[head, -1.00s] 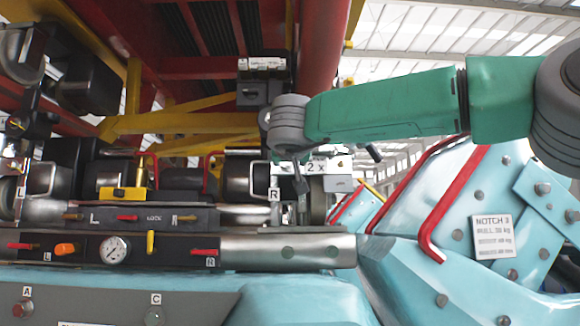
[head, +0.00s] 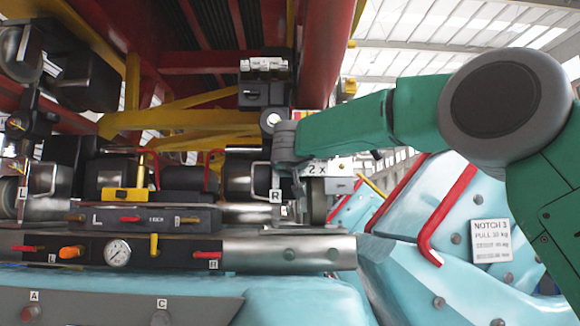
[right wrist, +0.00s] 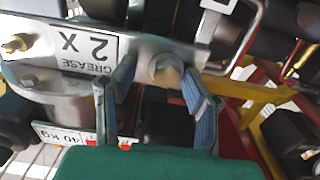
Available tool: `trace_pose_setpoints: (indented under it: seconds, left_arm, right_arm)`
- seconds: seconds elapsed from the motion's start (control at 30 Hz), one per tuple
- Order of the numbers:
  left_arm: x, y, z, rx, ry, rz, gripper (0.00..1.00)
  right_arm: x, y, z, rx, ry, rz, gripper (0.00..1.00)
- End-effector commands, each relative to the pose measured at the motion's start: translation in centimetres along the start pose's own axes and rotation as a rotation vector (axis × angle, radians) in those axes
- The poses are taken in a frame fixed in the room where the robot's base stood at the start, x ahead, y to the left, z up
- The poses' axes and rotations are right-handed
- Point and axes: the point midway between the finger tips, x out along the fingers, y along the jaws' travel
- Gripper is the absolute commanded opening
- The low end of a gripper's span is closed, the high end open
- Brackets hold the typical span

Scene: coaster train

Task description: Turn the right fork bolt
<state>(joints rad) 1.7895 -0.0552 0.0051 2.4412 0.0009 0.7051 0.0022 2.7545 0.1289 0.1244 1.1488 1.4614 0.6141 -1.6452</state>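A hex bolt (right wrist: 166,71) with a brownish head sits on a metal fork plate (right wrist: 142,50) in the right wrist view. My right gripper (right wrist: 158,74) is open, with one blue-grey finger on each side of the bolt head. I cannot tell whether either finger touches it. In the head view my right gripper (head: 288,165) is at the fork beside the R label (head: 276,196), pointing away from me. Its fingertips and the bolt are hidden there. My left gripper is not in view.
A "2 X" grease label (head: 317,168) is on the plate. Red handrails (head: 446,215) and a blue car body (head: 420,275) are at the right. A panel with a gauge (head: 117,252) and small levers lies below. Yellow beams (head: 180,120) are behind.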

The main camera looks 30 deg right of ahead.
Motion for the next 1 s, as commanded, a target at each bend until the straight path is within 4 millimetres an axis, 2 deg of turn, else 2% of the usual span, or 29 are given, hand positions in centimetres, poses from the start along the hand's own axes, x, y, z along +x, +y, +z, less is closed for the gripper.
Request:
trace_pose_setpoints:
  seconds: [0.17,0.27,0.3,0.67,1.0]
  left_arm:
    - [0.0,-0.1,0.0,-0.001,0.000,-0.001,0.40]
    - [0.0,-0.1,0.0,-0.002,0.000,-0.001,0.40]
    - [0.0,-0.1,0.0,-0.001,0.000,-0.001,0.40]
    - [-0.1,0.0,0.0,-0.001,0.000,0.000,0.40]
    - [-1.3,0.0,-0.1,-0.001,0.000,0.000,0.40]
  right_arm:
    - [0.2,0.2,0.3,0.001,-0.003,-0.002,0.41]
    - [0.3,0.4,0.3,0.002,-0.004,-0.004,0.08]
    - [0.3,0.4,0.3,0.003,-0.004,-0.006,0.00]
    - [0.6,0.4,0.5,0.020,-0.007,0.000,0.00]
    - [0.6,0.3,0.5,0.202,-0.010,-0.006,0.00]
